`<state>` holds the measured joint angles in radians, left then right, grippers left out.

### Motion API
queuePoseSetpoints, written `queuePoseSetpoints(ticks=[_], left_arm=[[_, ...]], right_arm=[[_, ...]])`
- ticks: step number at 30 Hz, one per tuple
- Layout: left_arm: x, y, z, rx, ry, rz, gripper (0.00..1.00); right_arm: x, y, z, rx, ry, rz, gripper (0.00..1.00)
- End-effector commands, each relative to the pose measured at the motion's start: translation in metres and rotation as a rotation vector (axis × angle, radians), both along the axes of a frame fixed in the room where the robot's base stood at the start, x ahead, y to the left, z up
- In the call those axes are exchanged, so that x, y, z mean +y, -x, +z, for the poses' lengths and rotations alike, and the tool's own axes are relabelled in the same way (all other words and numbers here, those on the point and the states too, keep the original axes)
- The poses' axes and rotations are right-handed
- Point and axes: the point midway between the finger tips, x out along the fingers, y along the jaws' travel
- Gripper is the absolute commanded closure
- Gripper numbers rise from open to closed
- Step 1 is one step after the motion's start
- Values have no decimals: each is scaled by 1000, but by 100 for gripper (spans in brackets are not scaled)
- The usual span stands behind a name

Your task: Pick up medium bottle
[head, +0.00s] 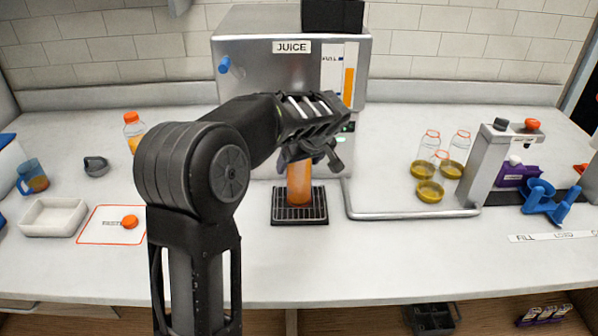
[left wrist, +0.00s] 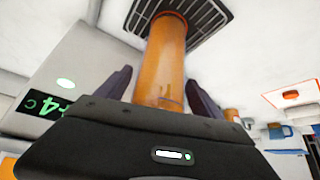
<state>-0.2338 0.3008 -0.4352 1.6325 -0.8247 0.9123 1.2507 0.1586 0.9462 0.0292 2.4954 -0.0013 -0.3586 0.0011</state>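An orange-filled bottle (head: 299,186) stands on the black drip tray (head: 300,219) in front of the juice machine. My left gripper (head: 310,158) is at the bottle's upper part, which it partly hides in the head view. In the left wrist view the bottle (left wrist: 165,60) lies between my two dark fingers, and a gap shows beside it, clearest on the left. The gripper looks open around it. Other bottles, clear with orange rims (head: 460,143), stand at the right, so I cannot tell sizes for certain. My right gripper is not in view.
The juice machine (head: 245,50) stands behind the tray. A capping stand (head: 487,160) is further right. An orange-capped bottle (head: 133,128), jug (head: 33,177) and white dish (head: 53,218) are left.

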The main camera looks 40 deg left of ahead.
Motion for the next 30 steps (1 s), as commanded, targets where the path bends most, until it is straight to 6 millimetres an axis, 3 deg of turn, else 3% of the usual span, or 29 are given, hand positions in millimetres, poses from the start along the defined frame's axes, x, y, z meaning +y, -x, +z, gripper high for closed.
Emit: queuePoseSetpoints(ticks=[27,30], left_arm=[[0,0,0,0,0,0,100],[0,0,0,0,0,0,100]], right_arm=[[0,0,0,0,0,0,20],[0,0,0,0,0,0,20]])
